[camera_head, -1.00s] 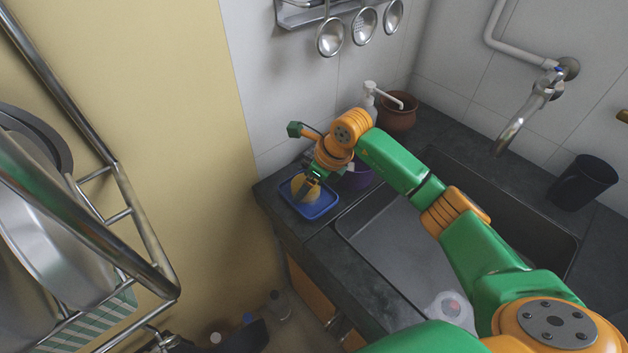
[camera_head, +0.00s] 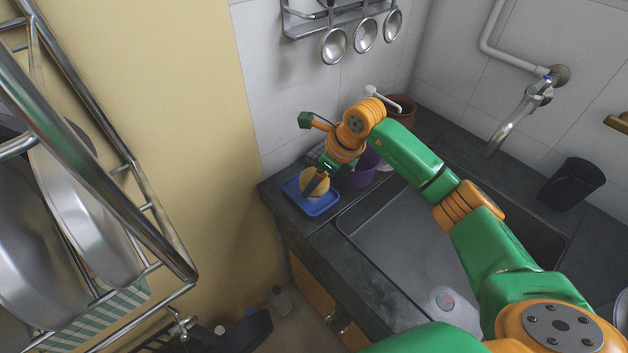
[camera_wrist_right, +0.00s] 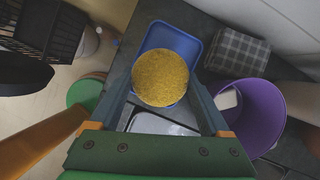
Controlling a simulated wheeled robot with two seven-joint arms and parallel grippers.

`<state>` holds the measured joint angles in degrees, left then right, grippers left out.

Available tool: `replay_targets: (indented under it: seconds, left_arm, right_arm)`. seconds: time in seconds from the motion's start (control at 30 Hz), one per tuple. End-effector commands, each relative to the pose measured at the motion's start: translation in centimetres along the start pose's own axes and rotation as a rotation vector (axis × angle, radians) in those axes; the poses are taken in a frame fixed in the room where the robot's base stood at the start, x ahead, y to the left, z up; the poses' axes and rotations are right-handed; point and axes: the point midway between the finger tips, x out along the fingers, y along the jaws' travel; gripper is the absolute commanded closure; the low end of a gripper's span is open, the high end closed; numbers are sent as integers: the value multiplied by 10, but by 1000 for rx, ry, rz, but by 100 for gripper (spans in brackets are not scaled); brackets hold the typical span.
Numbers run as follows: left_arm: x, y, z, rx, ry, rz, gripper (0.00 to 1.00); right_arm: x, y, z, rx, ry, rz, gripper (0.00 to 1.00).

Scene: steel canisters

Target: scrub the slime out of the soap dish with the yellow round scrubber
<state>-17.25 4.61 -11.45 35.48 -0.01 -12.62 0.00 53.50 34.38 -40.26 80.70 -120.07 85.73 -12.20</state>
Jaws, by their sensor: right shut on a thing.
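The blue soap dish (camera_head: 312,207) stands on the dark counter by the sink's left end. It also shows in the right wrist view (camera_wrist_right: 190,44). My right gripper (camera_head: 318,185) is shut on the yellow round scrubber (camera_head: 308,180) and holds it over the dish. In the right wrist view the scrubber (camera_wrist_right: 160,76) sits between the fingers and covers much of the dish. I cannot tell whether it touches the dish floor. No slime can be made out; the scrubber and gripper hide part of the dish. My left gripper is not in view.
A purple pot (camera_head: 358,174) stands close right of the dish. A folded checked cloth (camera_wrist_right: 237,52) lies behind it. The sink (camera_head: 400,245) is to the right, with a tap (camera_head: 520,115) and a dark cup (camera_head: 572,184). A metal rack (camera_head: 150,220) with pans is at the left.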

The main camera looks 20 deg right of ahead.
Motion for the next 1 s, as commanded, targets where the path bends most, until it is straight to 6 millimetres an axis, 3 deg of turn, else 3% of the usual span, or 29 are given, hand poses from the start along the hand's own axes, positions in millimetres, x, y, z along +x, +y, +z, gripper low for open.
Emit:
replay_targets:
  seconds: [0.4,0.93,1.0]
  left_arm:
    - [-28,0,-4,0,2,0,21]
    - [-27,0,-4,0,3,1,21]
    - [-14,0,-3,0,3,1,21]
  right_arm:
    - [-37,-8,8,1,-1,-1,71]
    - [-38,-9,8,1,-2,-2,71]
    - [-33,-10,6,-1,-4,-6,71]
